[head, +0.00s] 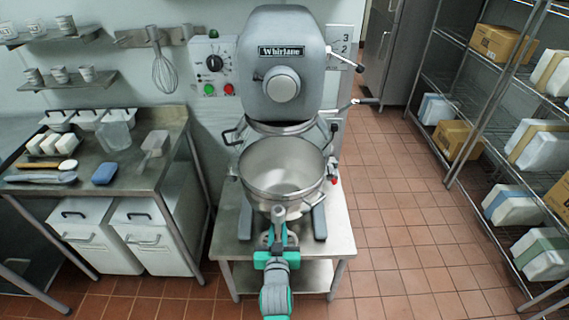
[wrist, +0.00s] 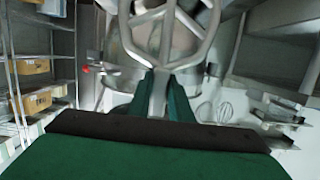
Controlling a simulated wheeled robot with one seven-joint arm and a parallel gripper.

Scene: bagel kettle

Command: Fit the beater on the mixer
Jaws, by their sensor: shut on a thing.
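The grey mixer (head: 285,95) stands on a low steel table, with a round boss on the front of its head. Its open steel bowl (head: 282,172) looks empty. The underside of the head, where a beater fits, is hidden in the head view. My gripper (head: 279,234) is in front of the bowl, near its front rim. In the wrist view my gripper (wrist: 166,82) is shut on the beater (wrist: 172,38), a grey metal frame with crossing bars. Most of the beater is hard to make out in the head view.
The steel mixer table (head: 341,235) has a lower shelf. A counter (head: 170,135) with tubs and a blue sponge (head: 104,173) stands at left. A whisk (head: 164,75) hangs on the wall. Wire shelving with boxes (head: 458,139) is at right. Tiled floor between is clear.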

